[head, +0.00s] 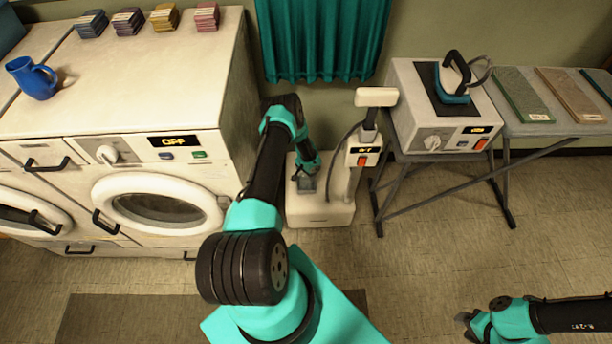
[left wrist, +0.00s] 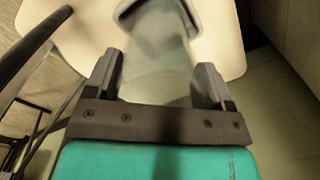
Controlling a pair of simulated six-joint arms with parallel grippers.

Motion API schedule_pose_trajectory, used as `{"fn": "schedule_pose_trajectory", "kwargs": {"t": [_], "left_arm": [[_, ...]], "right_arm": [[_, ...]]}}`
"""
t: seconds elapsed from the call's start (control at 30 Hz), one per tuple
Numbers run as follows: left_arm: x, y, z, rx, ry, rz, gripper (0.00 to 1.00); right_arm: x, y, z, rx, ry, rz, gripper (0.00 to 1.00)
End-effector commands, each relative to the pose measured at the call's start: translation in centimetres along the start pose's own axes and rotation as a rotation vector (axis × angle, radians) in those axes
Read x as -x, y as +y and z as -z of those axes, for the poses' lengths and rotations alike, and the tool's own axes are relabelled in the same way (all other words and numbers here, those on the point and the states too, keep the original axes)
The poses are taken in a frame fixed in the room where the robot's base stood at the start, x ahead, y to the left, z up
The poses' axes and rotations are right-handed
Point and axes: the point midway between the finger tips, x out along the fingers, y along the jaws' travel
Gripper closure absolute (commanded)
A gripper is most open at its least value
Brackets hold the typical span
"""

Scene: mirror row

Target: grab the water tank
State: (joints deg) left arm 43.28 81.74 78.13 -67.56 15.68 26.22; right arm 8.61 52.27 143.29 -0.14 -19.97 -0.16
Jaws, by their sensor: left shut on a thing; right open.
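A white garment steamer (head: 320,213) stands on the floor between the washing machine and the ironing board. The water tank is a pale, see-through grey piece (left wrist: 155,72) with a dark-rimmed top, seen in the left wrist view at the steamer's white base (left wrist: 228,45). My left gripper (left wrist: 157,82) has its fingers on both sides of the tank and is shut on it. In the head view my left gripper (head: 307,178) is low over the base, and my arm hides part of it. My right gripper (head: 466,327) is open and empty at the bottom right, far from the steamer.
A washing machine (head: 160,206) stands left, with a blue jug (head: 33,78) and folded cloth stacks on top. An ironing board (head: 548,127) with an iron (head: 453,85) stands right of the steamer. A teal curtain (head: 320,38) hangs behind. The front right floor is mostly clear.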

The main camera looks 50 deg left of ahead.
Motion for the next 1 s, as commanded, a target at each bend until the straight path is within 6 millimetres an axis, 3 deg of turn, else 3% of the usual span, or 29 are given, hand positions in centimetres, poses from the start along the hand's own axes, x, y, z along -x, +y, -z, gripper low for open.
{"fn": "schedule_pose_trajectory", "kwargs": {"t": [0.3, 0.5, 1.0], "left_arm": [[5.3, 0.0, 0.1, -0.002, 0.001, 0.001, 0.63], [7.4, 0.0, 0.0, 0.000, 0.001, 0.001, 0.63], [7.9, 0.0, 0.0, -0.001, 0.001, 0.000, 0.63]], "right_arm": [[0.0, 0.0, 0.0, 0.000, 0.000, 0.000, 0.57], [0.0, 0.0, 0.0, 0.000, 0.000, 0.000, 0.57], [0.0, 0.0, 0.0, 0.000, 0.000, 0.000, 0.57]]}}
